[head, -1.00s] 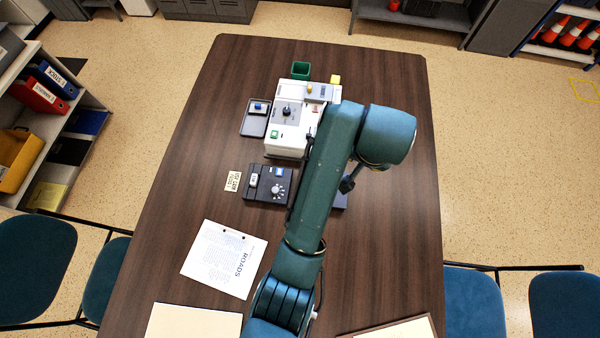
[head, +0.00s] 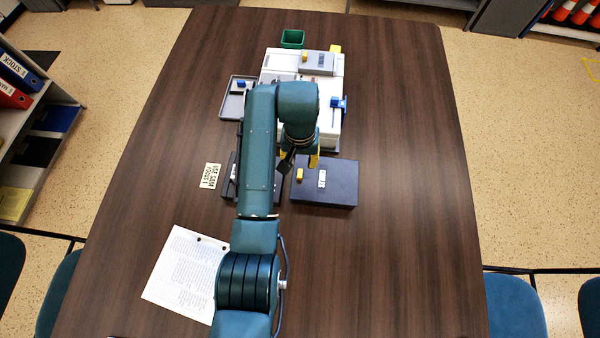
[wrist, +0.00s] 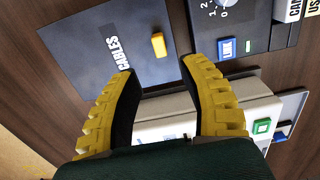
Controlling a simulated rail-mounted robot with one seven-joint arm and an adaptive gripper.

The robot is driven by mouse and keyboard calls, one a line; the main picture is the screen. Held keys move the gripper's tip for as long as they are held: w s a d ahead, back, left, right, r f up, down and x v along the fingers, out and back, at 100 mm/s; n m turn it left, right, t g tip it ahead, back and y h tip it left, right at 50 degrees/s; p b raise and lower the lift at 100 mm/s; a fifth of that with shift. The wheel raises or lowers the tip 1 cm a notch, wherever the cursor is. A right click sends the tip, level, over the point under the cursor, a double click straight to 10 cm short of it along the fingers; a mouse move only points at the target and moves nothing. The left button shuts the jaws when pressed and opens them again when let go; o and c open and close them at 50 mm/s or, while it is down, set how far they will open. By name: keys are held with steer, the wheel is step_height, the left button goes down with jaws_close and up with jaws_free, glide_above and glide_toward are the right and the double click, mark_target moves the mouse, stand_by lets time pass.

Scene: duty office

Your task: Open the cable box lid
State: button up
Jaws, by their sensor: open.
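The cable box (head: 335,188) is a flat dark blue-grey box on the table, right of my forearm. Its lid looks shut, with a yellow knob (head: 300,175) and a white label. In the wrist view the lid (wrist: 90,55) reads CABLES, and the yellow knob (wrist: 158,45) lies just beyond my fingertips. My gripper (wrist: 158,68) is open and empty, its two yellow fingers apart, with the knob roughly in line with the gap. In the head view one yellow fingertip (head: 314,159) shows near the box's far edge; my arm hides much of the gripper.
A black device with a dial (wrist: 225,12) and a blue button (wrist: 227,48) sits beside the box. A white machine (head: 330,125) stands behind it. A grey tray (head: 236,98), a green bin (head: 292,39) and a paper sheet (head: 183,275) are around. The table right of the box is clear.

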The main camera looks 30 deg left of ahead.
mark_target(300, 172)
step_height(300, 172, down, 8)
steer(key=shift+f+b, duration=0.25)
steer(key=shift+b, duration=0.65)
steer(key=shift+c, duration=0.4)
jaws_close()
